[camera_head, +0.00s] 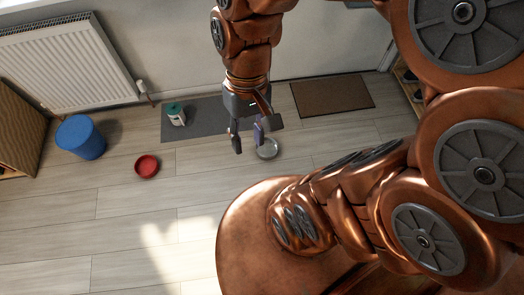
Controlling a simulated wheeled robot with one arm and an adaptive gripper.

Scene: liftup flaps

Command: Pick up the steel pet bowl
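The steel pet bowl (267,149) is a small round silvery bowl on the wooden floor, near the front edge of the grey mat. My gripper (249,143) hangs from above, just left of the bowl in the picture, with its fingers apart and pointing down. A finger partly covers the bowl's left side. I see nothing held between the fingers. I cannot tell the exact height of the fingertips above the floor.
A red bowl (147,166) and a blue bin (81,137) stand to the left. A teal and white container (176,114) is on the grey mat (207,112). A brown doormat (331,96) lies right, a radiator (66,63) at the back left.

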